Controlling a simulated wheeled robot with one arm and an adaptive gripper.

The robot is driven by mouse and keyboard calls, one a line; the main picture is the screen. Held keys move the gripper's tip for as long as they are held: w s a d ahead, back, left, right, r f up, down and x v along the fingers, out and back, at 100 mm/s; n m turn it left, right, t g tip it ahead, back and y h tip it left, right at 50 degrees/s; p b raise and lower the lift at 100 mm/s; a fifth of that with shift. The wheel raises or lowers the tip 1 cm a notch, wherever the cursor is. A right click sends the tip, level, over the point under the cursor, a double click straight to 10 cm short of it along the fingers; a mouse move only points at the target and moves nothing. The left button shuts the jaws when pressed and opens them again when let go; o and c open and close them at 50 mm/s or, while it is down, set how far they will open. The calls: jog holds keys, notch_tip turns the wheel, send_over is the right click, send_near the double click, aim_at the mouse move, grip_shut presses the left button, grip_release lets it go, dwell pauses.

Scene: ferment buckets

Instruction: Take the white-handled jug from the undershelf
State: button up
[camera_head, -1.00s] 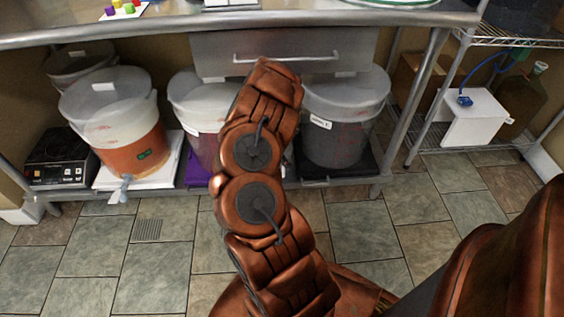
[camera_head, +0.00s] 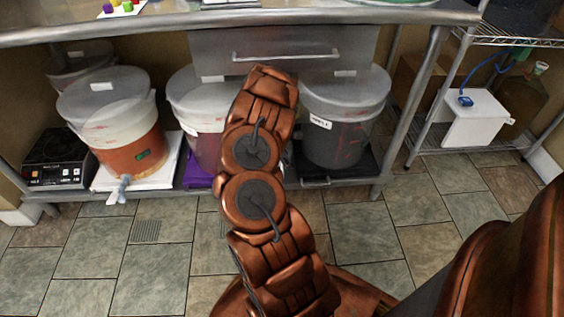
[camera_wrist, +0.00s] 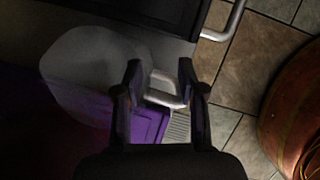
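A pale, translucent jug (camera_wrist: 90,75) shows in the wrist view, to the left of my gripper, beside a purple tray (camera_wrist: 148,124). Its white handle (camera_wrist: 166,99) is a loop that lies between the two fingers. My gripper (camera_wrist: 160,70) is open, with a finger on each side of the handle; I cannot tell whether either one touches it. In the head view my own arm covers the gripper and the jug.
Lidded buckets (camera_head: 112,112) (camera_head: 345,105) stand on the undershelf, with another bucket (camera_head: 192,100) partly behind my arm. A dark tray (camera_wrist: 165,12) with a metal handle is close by. A hot plate (camera_head: 58,160) stands at left. Floor tiles in front are clear.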

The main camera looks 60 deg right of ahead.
grip_shut()
jog(key=shift+r, duration=0.15)
